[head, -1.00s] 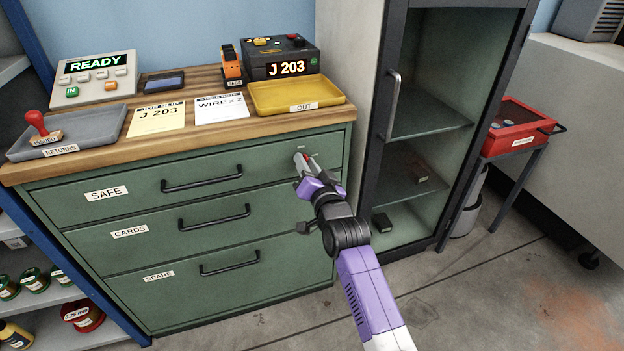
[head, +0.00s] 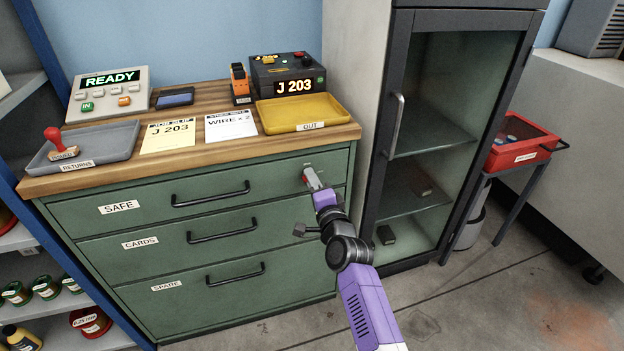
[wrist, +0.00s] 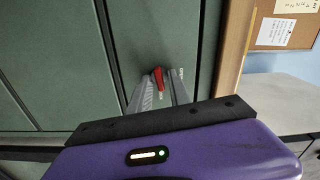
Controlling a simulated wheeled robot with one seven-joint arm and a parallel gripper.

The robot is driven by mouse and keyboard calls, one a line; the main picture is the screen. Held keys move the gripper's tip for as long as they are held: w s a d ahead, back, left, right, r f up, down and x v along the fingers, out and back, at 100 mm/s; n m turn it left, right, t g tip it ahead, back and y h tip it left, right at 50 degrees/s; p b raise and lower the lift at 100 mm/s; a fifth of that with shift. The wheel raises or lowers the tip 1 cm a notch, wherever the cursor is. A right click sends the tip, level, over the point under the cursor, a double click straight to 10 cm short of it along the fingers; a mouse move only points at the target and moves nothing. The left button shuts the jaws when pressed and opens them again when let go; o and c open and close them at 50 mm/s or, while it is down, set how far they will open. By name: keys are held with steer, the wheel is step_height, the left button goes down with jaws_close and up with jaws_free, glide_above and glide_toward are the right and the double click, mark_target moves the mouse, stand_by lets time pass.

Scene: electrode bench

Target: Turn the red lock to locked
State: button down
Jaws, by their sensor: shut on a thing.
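The red lock (wrist: 158,78) is a small lever on the front of the top green drawer, labelled SAFE (head: 119,207). It shows in the wrist view between the two fingertips of my gripper (wrist: 160,92), which is shut on it.
The CARDS (head: 141,242) and SPARE (head: 167,285) drawers are below, with black bar handles. The wooden bench top (head: 215,92) above holds trays and slips. A glass-door cabinet (head: 440,100) stands close to the right of my gripper. Floor in front is clear.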

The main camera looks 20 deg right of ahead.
steer(key=shift+f+m, duration=0.1)
steer(key=shift+m, duration=0.3)
steer(key=c, duration=1.5)
jaws_free()
steer(key=shift+s, duration=0.1)
steer(key=s+p, duration=0.3)
steer(key=s, duration=0.4)
steer(key=shift+s+p, duration=0.3)
steer(key=shift+p, duration=0.05)
